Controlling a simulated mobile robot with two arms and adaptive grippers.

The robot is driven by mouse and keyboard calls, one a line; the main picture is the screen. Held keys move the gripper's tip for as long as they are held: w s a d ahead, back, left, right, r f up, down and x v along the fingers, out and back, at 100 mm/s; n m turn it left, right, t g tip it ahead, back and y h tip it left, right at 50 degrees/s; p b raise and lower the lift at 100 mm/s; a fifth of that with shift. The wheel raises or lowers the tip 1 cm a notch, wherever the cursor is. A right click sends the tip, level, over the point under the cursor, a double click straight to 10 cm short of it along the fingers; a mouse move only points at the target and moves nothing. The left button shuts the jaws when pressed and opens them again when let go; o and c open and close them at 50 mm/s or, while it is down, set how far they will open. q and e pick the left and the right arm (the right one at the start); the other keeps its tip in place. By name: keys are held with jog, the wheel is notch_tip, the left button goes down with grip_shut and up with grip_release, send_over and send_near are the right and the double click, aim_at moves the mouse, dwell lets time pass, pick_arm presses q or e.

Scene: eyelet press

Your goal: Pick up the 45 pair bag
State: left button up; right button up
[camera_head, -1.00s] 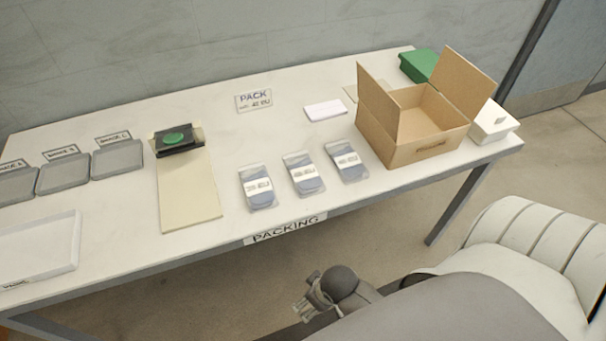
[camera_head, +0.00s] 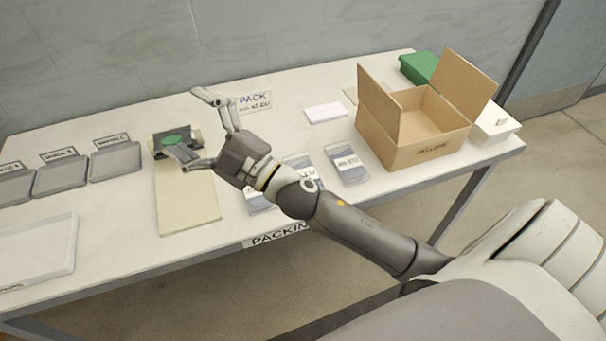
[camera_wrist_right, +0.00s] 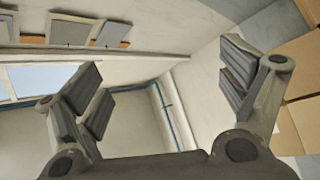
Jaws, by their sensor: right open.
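Three clear bags with white labels and bluish contents lie near the table's front edge in the head view. The right bag (camera_head: 346,163) is fully in view. The middle bag (camera_head: 298,160) and left bag (camera_head: 257,203) are partly hidden behind my right arm. The labels are too small to read surely, so I cannot tell which is the 45 pair bag. My right gripper (camera_head: 186,122) is open and empty above the table, left of the bags, near the green-topped black device. Its spread fingers also show in the right wrist view (camera_wrist_right: 165,90), with no bag between them. My left gripper is out of view.
An open cardboard box (camera_head: 415,152) stands right of the bags. A PACK sign (camera_head: 254,100) and a white card (camera_head: 326,113) lie behind them. The black device (camera_head: 163,140) sits on a beige board (camera_head: 187,205). Grey trays (camera_head: 115,160) are at left.

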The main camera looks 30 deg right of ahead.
jog(key=s+a+r+n+g+y, duration=0.1)
jog(key=s+a+n+g+y, duration=0.1)
jog(key=a+n+g+y, duration=0.6)
jog(key=n+g+h, duration=0.9)
jog(key=g+h, duration=0.2)
jog(key=h, duration=0.8)
send_over(303, 169)
jog(key=s, duration=0.2)
notch_tip(303, 169, down, 16)
jog(key=f, duration=0.4)
jog(key=shift+w+a+f, duration=0.25)
jog(key=shift+a+f, duration=0.05)
jog(key=shift+f, duration=0.1)
jog(key=shift+w+f+p, duration=0.15)
jog(key=shift+f+p, duration=0.15)
jog(key=shift+f, duration=1.15)
jog(key=shift+w+f+p, duration=0.15)
jog(key=shift+f+p, duration=0.1)
jog(key=shift+f, duration=1.2)
jog(key=c, duration=1.1)
jog(key=shift+c, duration=0.3)
